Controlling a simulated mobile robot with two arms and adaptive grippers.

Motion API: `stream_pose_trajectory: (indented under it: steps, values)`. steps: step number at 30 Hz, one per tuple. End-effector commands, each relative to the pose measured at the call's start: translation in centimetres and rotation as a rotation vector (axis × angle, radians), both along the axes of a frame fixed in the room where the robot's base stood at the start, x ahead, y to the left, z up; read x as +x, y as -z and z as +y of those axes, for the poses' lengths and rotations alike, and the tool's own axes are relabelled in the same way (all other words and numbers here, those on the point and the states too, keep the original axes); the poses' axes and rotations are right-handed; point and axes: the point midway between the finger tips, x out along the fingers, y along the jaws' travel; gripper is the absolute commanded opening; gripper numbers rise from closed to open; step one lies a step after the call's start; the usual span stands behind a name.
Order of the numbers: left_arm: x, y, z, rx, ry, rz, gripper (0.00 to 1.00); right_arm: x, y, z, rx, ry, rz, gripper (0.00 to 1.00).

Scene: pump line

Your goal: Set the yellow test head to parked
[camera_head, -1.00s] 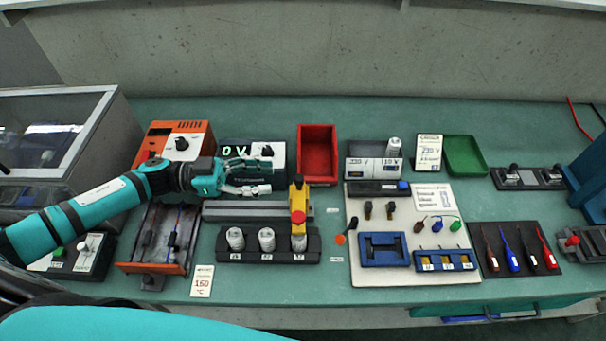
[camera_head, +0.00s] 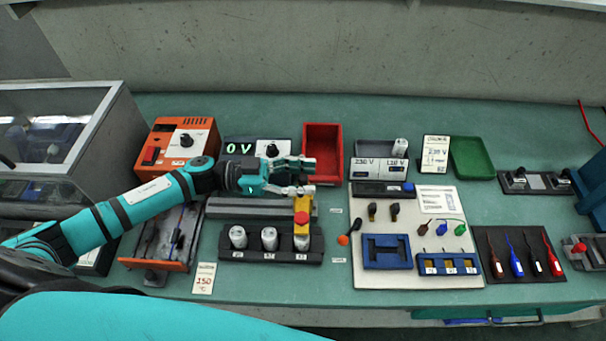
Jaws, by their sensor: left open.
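The yellow test head (camera_head: 302,206), with a red round top, stands over the rightmost of three silver cylinders in a black holder (camera_head: 228,254). Its rear end is close to my left gripper. A grey rail (camera_head: 235,207) runs behind the holder. My left gripper (camera_head: 309,178) is open, its fingers pointing right, just behind the yellow head. The lower finger overlaps the head's rear end in this view; I cannot tell if they touch. Nothing shows between the fingers. My right gripper is not in view.
An orange box (camera_head: 199,138) is at the left. A white board (camera_head: 375,279) with blue fixtures lies at the right. Some bare green bench lies in front of the holder.

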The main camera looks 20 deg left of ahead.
Motion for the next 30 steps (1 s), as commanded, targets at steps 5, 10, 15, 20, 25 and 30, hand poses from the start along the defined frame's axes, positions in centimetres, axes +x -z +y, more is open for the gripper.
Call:
stream_pose_trajectory:
  steps: [5,10,15,20,25,30]
  values:
    - [0.0,0.01,0.02,0.0,0.0,0.0,0.32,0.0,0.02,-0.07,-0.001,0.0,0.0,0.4]
    - [-0.01,0.0,0.03,0.0,0.0,0.0,0.09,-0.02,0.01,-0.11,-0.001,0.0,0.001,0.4]
    - [0.0,-0.01,0.04,0.0,0.0,-0.001,0.0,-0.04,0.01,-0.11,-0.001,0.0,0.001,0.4]
    - [0.01,-0.02,0.05,0.0,0.0,-0.001,0.0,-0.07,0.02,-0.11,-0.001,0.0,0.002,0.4]
    - [0.02,-0.02,0.06,0.0,0.0,0.0,0.0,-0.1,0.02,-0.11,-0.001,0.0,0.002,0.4]
    - [-0.03,0.02,0.25,0.001,-0.001,0.0,0.0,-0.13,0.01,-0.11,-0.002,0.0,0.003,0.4]
